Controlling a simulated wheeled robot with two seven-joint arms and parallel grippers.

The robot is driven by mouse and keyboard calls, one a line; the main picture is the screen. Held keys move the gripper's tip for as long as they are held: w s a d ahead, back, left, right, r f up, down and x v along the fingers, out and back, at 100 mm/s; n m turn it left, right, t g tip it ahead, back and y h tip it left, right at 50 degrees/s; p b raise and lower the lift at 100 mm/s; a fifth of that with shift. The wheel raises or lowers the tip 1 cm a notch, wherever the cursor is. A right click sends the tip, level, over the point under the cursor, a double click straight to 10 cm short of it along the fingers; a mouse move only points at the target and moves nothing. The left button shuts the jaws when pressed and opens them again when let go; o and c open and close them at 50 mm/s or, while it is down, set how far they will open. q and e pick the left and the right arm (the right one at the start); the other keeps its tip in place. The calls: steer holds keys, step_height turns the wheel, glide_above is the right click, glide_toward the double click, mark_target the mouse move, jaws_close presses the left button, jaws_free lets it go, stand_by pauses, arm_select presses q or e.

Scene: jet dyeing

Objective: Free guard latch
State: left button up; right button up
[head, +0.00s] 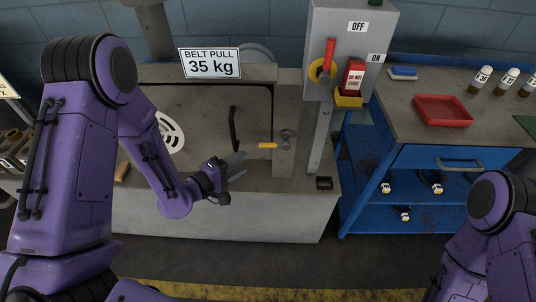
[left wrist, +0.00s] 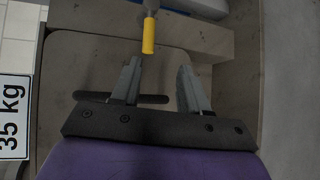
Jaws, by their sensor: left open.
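The guard latch has a yellow grip (head: 268,145) on a grey pivot (head: 286,138), beside the right edge of the guard panel (head: 200,120). The grip lies about level, pointing left. A black bar handle (head: 233,130) stands on the panel. My left gripper (head: 238,166) is open and empty, below and left of the latch. In the left wrist view, the yellow grip (left wrist: 148,36) sits just beyond my open fingertips (left wrist: 159,65), nearer the left finger, with no visible contact. The black handle (left wrist: 154,99) shows partly behind the fingers. My right gripper is out of view.
A grey switch box (head: 345,50) with a red lever (head: 330,58) and a red tag (head: 353,76) stands above right of the latch. A blue workbench (head: 420,155) holds a red tray (head: 442,110) and bottles. A belt pull sign (head: 210,63) is above the panel.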

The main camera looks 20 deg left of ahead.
mark_target(268, 143)
arm_select(q)
steer(key=shift+h, duration=0.5)
steer(key=x, duration=0.3)
steer(key=r+p+x, duration=0.1)
steer(key=x, duration=0.7)
steer(key=shift+w+d+r, duration=0.15)
steer(key=shift+d+r, duration=0.05)
steer(key=shift+r, duration=0.05)
jaws_close()
